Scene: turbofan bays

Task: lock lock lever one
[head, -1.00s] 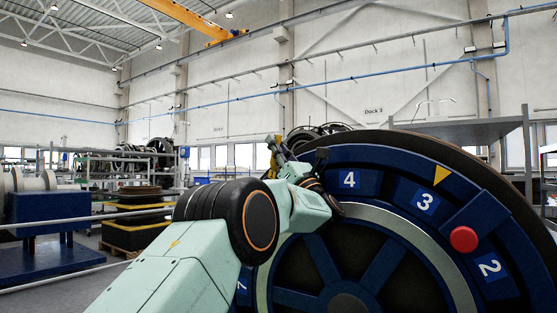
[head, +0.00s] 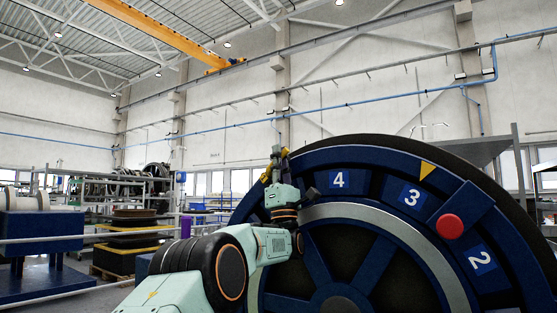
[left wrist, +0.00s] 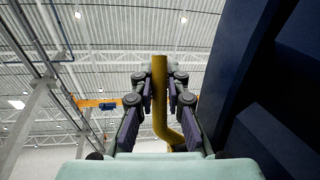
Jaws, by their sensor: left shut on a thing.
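My left gripper (head: 277,160) stands upright at the upper left rim of a large dark blue wheel (head: 345,155), and its arm comes in from the lower left. In the left wrist view the two jointed fingers (left wrist: 160,100) are shut on a yellow lever (left wrist: 160,85), a bar that bends toward the lower right. In the head view only small yellow bits show beside the fingers, so most of the lever is hidden there. Whether the lever is locked cannot be told. My right gripper is in neither view.
A blue stand (head: 40,233) and a railing are at the left. In the wrist view, dark blue structure (left wrist: 270,90) is close on the right.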

